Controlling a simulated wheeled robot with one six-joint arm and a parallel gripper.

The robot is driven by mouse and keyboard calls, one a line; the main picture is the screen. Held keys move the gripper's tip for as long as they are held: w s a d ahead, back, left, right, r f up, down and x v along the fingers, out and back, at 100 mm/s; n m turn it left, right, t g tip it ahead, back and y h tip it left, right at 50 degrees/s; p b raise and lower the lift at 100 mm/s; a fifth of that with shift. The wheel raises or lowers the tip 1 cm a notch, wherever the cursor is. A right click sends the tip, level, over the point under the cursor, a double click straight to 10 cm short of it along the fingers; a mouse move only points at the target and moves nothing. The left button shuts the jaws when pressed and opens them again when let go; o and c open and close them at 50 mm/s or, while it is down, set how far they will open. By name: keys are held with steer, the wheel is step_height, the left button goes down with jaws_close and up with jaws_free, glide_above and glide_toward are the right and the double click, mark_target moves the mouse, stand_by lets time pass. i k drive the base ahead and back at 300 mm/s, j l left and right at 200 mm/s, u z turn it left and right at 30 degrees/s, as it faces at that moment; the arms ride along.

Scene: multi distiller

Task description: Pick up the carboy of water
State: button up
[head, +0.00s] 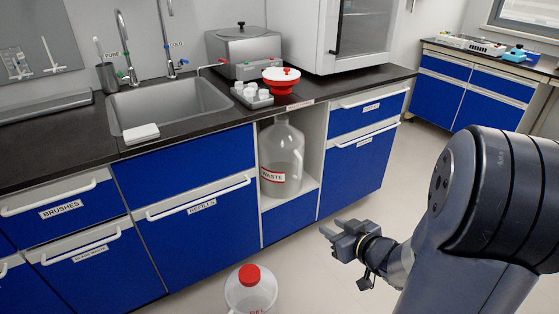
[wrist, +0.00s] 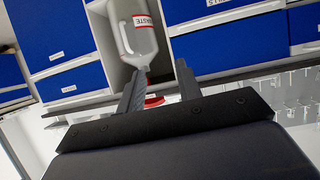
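A clear carboy with a red cap (head: 250,285) stands on the floor in front of the cabinets. The bottom frame edge cuts it off, so its red label is only partly visible. A second clear carboy, labelled WASTE (head: 282,158), stands in an open cabinet niche. It also shows upside down in the wrist view (wrist: 138,38). My gripper (head: 332,230) is open and empty, in the air to the right of and above the floor carboy. Its two fingers stand apart in the wrist view (wrist: 158,85). The floor carboy is not seen in the wrist view.
Blue cabinets (head: 190,175) with white handles run along the left and middle. The dark counter (head: 60,135) holds a sink (head: 170,100), a tray of white cups (head: 252,95) and a red-and-white pot (head: 281,80). Open floor (head: 395,190) lies to the right of the cabinets.

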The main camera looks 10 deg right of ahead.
mark_target(281, 145)
steer(key=i+l+u, duration=0.15)
steer(key=i+l, duration=0.15)
steer(key=i+l+u, duration=0.15)
steer(key=i+l, duration=0.15)
steer(key=i+l+u, duration=0.2)
steer(key=l, duration=0.25)
steer(key=i+l+u, duration=0.15)
steer(key=i+l, duration=0.15)
steer(key=l, duration=0.15)
steer(key=i+l+u, duration=0.15)
steer(key=i+l, duration=0.1)
steer(key=i, duration=0.1)
